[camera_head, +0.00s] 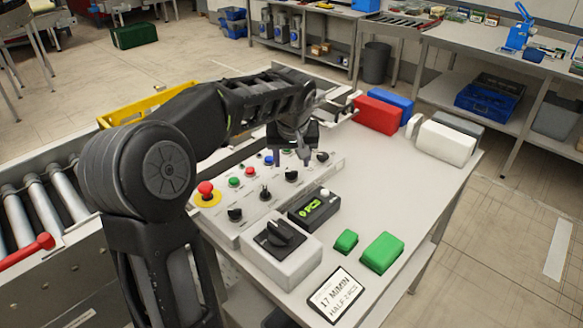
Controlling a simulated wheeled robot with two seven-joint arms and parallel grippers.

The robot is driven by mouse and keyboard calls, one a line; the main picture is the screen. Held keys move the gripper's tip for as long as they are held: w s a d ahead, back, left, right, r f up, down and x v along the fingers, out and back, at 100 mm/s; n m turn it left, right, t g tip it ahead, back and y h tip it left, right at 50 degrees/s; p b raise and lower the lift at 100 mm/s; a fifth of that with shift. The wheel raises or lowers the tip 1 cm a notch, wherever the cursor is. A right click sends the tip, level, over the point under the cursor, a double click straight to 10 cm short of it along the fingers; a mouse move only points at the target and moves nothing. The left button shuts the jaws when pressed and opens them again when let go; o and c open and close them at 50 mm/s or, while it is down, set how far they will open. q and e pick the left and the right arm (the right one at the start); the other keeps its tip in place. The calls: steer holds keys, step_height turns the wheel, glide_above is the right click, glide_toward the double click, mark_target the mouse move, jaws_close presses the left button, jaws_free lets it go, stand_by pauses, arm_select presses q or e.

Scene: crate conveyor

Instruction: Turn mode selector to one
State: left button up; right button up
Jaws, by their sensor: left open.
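A sloped grey control panel (250,205) stands on the table and carries several black rotary knobs, coloured buttons and a red emergency stop (206,190) on a yellow ring. Its black knobs include one at the front (235,214), one in the middle (265,193), one near my gripper (292,175) and one at the far right end (322,156). A separate grey box with a large black rotary switch (280,234) stands in front. The labels are too small to read, so I cannot tell which is the mode selector. My left gripper (292,158) is open, pointing down above the panel's far half.
A black display box (315,206), two green blocks (382,252) (346,241) and a sign card (337,294) are on the table. Red (379,112) and white (446,142) blocks stand at the back. A roller conveyor (20,220) runs at left. The table's right side is clear.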

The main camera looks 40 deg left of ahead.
mark_target(292, 172)
arm_select(q)
steer(key=x, duration=0.5)
steer(key=shift+f+p, duration=0.25)
steer(key=shift+p, duration=0.1)
jaws_close()
